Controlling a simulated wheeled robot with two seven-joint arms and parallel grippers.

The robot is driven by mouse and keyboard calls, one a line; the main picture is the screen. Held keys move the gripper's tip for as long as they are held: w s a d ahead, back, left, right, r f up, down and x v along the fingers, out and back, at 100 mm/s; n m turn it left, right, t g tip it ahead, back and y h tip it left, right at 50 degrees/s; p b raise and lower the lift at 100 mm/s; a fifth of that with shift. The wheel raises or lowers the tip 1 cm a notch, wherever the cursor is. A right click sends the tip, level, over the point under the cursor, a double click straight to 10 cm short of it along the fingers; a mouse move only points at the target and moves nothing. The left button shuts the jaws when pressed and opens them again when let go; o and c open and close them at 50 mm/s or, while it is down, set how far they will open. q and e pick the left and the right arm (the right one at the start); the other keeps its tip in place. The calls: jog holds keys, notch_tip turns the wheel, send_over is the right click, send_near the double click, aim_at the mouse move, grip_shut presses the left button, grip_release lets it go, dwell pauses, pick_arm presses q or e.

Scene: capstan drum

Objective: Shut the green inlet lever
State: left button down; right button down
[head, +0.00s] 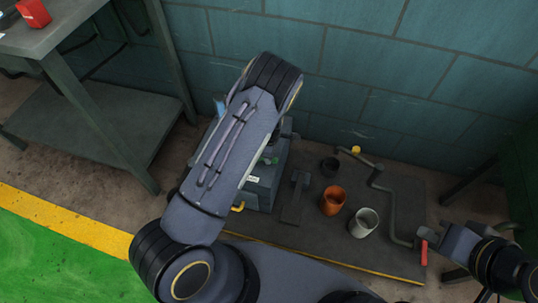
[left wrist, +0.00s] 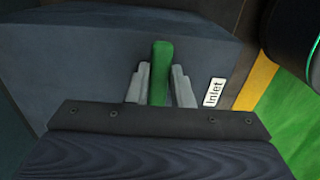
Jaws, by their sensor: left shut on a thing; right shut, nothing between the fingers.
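The green inlet lever (left wrist: 160,62) stands out from a dark grey-blue housing (left wrist: 75,62) in the left wrist view. My left gripper (left wrist: 160,78) has one finger on each side of the lever and is shut on it. A white "Inlet" label (left wrist: 214,92) sits just right of the fingers. The lever's angle is hard to judge. My right gripper (head: 433,238) is shut and empty at the right, close to a red handle (head: 424,253).
A dark platform (head: 325,238) carries an orange cup (head: 333,200), a pale metal cup (head: 364,223), a dark cup (head: 330,166) and a bent crank rod (head: 389,205). A teal block wall (head: 390,60) stands behind. A metal table (head: 75,25) with a red object (head: 34,13) is at left.

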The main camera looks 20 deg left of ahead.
pick_arm(q)
jog(key=c, duration=1.3)
grip_release()
jog(key=shift+r, duration=0.1)
notch_tip(320, 180, up, 8)
jog(key=shift+f+p, duration=0.2)
jog(key=shift+p, duration=1.05)
